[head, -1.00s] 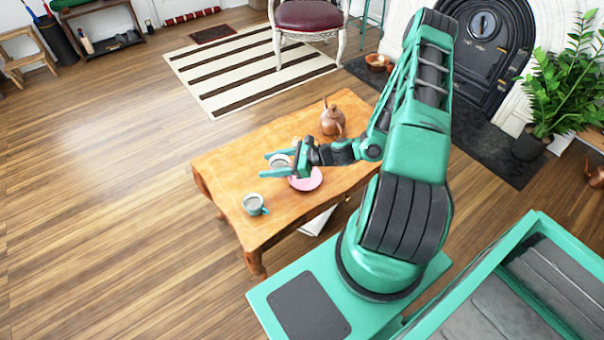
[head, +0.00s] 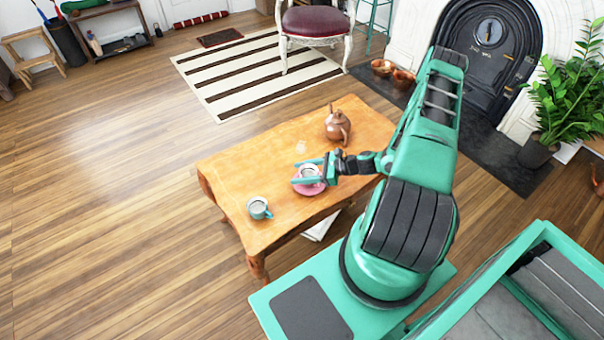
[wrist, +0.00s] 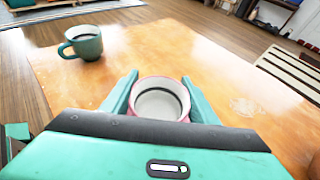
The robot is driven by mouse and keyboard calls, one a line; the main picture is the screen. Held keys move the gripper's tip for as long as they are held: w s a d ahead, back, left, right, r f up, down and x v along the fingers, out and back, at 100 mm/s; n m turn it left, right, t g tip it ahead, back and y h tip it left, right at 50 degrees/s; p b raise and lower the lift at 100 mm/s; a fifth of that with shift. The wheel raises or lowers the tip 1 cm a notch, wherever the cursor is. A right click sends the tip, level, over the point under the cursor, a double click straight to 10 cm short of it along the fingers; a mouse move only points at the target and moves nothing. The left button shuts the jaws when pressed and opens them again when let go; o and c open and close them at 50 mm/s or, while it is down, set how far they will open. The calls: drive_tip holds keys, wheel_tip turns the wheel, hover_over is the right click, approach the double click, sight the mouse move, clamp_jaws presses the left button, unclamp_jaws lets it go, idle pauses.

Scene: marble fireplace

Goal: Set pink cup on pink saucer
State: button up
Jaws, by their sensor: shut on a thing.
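The pink cup (wrist: 160,100) is upright between the two teal fingers of my gripper (wrist: 160,98) in the wrist view, and the fingers are shut on its sides. In the head view the cup (head: 309,171) and my gripper (head: 310,172) are over the pink saucer (head: 306,188). The saucer lies on the wooden table, its near edge showing below the gripper. I cannot tell whether the cup's base touches the saucer. The saucer is hidden in the wrist view.
A teal cup (head: 258,208) stands at the table's near left, and it also shows in the wrist view (wrist: 84,44). A copper teapot (head: 338,125) stands toward the table's far right. The wooden table (head: 255,160) is clear at its left and middle.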

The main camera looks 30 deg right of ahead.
drive_tip(key=shift+f, duration=0.35)
drive_tip(key=o, duration=1.1)
drive_tip(key=shift+o, duration=0.2)
